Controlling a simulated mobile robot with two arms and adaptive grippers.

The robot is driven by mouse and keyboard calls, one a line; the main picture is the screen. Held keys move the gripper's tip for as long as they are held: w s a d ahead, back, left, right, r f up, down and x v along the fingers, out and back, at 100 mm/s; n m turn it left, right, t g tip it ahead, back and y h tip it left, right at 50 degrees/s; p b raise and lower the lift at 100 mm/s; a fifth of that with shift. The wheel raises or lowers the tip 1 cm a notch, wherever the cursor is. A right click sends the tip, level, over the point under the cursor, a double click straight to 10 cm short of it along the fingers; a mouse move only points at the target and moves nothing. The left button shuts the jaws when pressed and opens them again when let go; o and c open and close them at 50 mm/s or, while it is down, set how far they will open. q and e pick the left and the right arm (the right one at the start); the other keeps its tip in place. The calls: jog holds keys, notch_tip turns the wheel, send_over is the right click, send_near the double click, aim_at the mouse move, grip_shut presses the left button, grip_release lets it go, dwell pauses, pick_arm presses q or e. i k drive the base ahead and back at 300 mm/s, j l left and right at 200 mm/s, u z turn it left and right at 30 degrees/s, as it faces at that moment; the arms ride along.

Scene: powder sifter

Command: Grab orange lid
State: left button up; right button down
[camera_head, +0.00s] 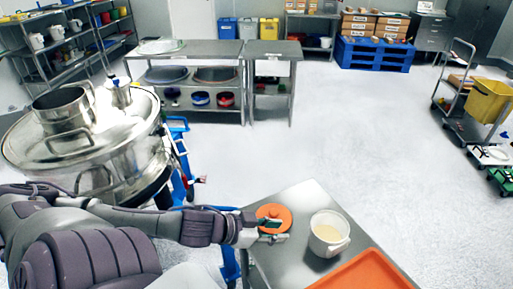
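The round orange lid (270,211) is at the far left part of the small metal table (297,199). My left gripper (275,231) reaches in from the left, and its fingers overlap the near side of the lid. The fingers and the lid's middle overlap at this small size, so I cannot tell whether they touch or grip it. A white pitcher (326,238) with pale contents stands upright and uncovered to the right of the lid. My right gripper is not in view.
An orange tray (365,275) lies at the table's near right. A large steel sifter (85,140) stands at the left, behind my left arm. Open floor lies beyond the table. Metal benches (190,50) stand at the back.

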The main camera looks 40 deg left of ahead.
aim_at(274, 211)
jog(key=u, duration=1.2)
jog(key=i+j+z, duration=0.25)
jog(key=j+z, duration=0.25)
jog(key=j, duration=0.2)
jog(key=i+j+z, duration=0.15)
jog(key=j+z, duration=0.4)
jog(key=j, duration=0.2)
